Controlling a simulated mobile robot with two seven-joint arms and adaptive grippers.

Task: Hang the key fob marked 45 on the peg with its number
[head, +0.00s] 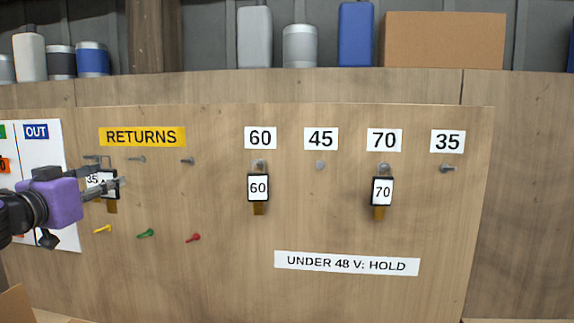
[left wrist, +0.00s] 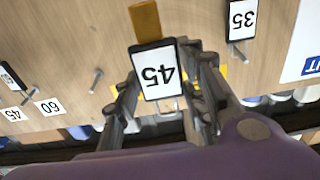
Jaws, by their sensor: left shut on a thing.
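My left gripper (head: 118,186) is shut on the fob marked 45, in front of the returns pegs at the board's left. The fob marked 45 (left wrist: 160,72) shows upside down between the fingers in the left wrist view, with its brown tab (left wrist: 145,20). In the head view the fingers partly hide it. I cannot tell whether it touches a peg. The fob marked 35 (left wrist: 242,20) hangs beside it. The peg under the 45 label (head: 320,165) is bare. My right gripper is not in view.
Fob 60 (head: 258,188) and fob 70 (head: 382,191) hang on pegs either side of the bare one. The peg under 35 (head: 447,168) is empty. Two bare returns pegs (head: 187,161) and coloured pegs (head: 146,233) lie right of my gripper.

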